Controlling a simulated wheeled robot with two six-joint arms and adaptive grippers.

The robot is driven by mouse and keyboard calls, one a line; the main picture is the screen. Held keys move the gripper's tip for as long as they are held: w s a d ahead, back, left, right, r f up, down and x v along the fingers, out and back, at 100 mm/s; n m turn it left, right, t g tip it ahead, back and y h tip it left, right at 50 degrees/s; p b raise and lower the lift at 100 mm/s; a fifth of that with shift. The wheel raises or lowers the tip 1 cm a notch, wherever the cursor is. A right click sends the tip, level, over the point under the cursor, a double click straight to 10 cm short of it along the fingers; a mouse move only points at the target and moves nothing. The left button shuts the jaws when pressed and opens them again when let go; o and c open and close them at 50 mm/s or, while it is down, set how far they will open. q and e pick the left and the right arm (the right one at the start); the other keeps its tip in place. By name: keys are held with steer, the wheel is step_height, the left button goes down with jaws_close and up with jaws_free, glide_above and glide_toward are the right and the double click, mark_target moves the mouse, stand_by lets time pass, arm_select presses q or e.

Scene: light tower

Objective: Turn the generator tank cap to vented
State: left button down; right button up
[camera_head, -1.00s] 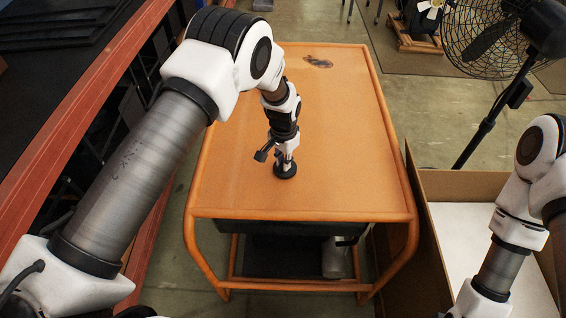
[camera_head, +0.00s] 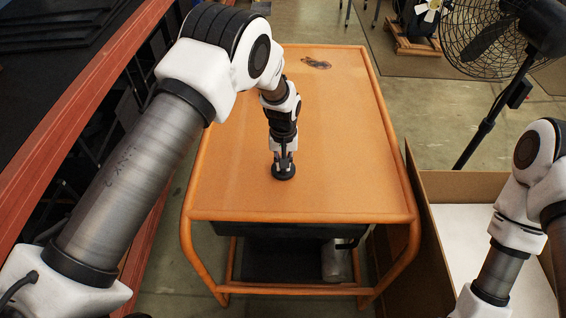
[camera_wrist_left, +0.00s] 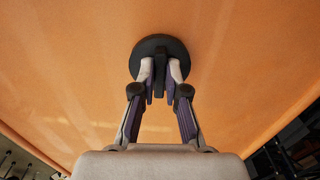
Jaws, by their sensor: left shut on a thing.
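The generator is an orange flat-topped unit (camera_head: 240,120) in a tubular frame in the middle of the head view. Its tank cap (camera_head: 284,173) is a round black disc on the orange top near the front edge. The cap also shows in the left wrist view (camera_wrist_left: 160,42), with a raised black grip bar across its middle. My left gripper (camera_head: 284,160) points down at the cap and is shut on its grip bar, with a fingertip on each side of it (camera_wrist_left: 160,72). Any marking on the cap is too small to read. My right gripper is out of view.
A dark smudge (camera_head: 316,63) lies on the far part of the orange top. An open cardboard box (camera_head: 460,187) stands to the right, with a black fan (camera_head: 490,40) behind it. A red-edged shelf (camera_head: 70,130) runs along the left.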

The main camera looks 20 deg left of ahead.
arm_select(q)
steer(key=shift+s+f, duration=0.15)
steer(key=shift+f, duration=0.05)
steer(key=c, duration=1.3)
jaws_free()
steer(key=shift+o, duration=0.5)
steer(key=shift+r, duration=0.1)
step_height(320, 180, up, 12)
steer(key=shift+w, duration=0.2)
